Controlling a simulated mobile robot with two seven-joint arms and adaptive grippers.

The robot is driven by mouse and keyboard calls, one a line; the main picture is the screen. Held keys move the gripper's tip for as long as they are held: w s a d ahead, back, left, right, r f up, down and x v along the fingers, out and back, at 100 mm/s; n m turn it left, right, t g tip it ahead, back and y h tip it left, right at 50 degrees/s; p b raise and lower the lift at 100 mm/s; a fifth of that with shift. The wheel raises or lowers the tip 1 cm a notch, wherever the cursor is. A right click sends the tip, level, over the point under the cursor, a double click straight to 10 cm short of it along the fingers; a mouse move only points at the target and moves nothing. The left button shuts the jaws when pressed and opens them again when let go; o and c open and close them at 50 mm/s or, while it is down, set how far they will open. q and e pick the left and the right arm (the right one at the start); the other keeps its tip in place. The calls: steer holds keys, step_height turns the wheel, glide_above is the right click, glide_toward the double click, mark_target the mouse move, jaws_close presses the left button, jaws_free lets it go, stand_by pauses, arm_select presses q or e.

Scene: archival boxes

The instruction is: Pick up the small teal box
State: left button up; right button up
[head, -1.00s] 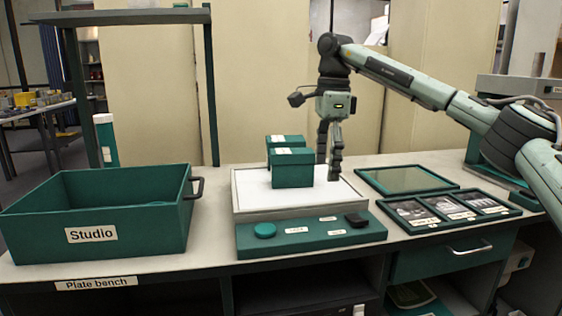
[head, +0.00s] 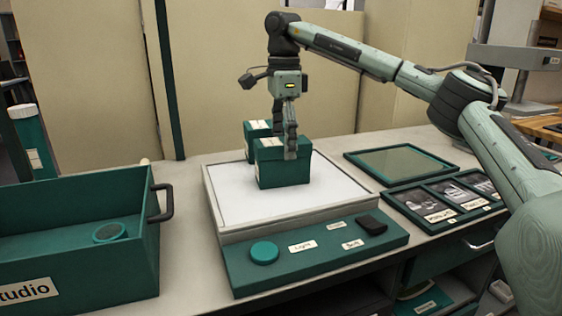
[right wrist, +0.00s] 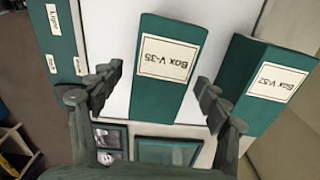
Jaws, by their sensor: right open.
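Two teal boxes with white lid labels stand close together on the white panel. The front box (head: 284,170) is labelled Box V-35, which reads upside down in the right wrist view (right wrist: 163,75). The other box (head: 249,131) stands behind it, partly hidden in the head view; in the right wrist view it is at the right (right wrist: 262,85). My right gripper (head: 290,150) points down at the front box. In the right wrist view its open fingers (right wrist: 158,88) lie on either side of that box, with nothing gripped. My left gripper is not in view.
An open teal crate (head: 100,265) marked Studio stands at the left, with a round teal item (head: 109,233) inside. A control strip (head: 312,262) fronts the panel (head: 232,208). Framed photo plates (head: 440,203) and a glass frame (head: 400,165) lie at the right.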

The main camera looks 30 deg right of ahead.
mark_target(282, 159)
step_height(282, 159, down, 4)
steer(key=shift+a+f, duration=0.1)
steer(key=shift+f, duration=0.1)
steer(key=shift+c, duration=0.4)
steer(key=c, duration=1.5)
